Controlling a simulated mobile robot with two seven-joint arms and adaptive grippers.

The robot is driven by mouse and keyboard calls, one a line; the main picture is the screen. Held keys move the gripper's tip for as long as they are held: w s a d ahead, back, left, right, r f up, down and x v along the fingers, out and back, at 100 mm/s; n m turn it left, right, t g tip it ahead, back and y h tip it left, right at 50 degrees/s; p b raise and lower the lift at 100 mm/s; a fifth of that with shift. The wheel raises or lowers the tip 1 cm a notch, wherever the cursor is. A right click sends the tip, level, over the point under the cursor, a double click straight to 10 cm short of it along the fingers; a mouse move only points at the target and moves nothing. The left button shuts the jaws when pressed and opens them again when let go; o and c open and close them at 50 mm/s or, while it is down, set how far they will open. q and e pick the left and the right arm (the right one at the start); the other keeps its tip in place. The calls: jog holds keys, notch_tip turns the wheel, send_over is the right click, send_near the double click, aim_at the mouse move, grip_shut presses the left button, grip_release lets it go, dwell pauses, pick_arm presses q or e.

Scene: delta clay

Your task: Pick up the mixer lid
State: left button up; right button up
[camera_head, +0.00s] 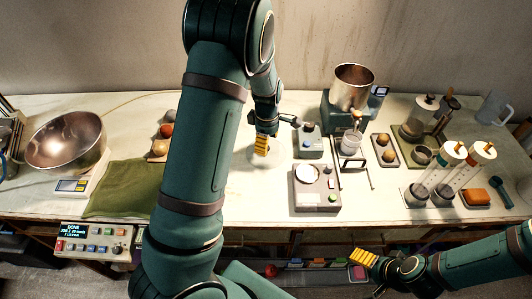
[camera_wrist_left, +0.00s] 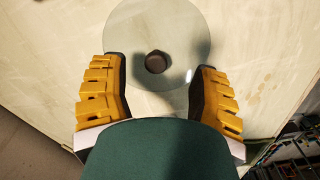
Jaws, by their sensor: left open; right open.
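The mixer lid is a clear round disc (camera_wrist_left: 193,30) with a dark knob (camera_wrist_left: 156,62) at its middle, lying flat on the pale worktop. In the head view its pale edge (camera_head: 279,157) shows faintly, partly covered by my left gripper (camera_head: 262,147). My left gripper (camera_wrist_left: 158,98) is open in the left wrist view, with one yellow finger on each side and the knob between and beyond the tips. Nothing is held. My right gripper (camera_head: 367,268) is open and empty in front of the bench's front edge.
A metal mixing pot (camera_head: 353,88) on a green base stands to the right. A small green device (camera_head: 309,146) and a grey box with a round white plate (camera_head: 316,199) are close to the lid's right. A green cloth (camera_head: 122,190) and a metal bowl (camera_head: 66,142) lie left.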

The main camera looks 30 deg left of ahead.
pick_arm(q)
jog(key=f, duration=0.3)
jog(key=shift+w+a+f, duration=0.15)
jog(key=shift+a+f, duration=0.15)
jog(key=shift+f, duration=0.05)
grip_shut()
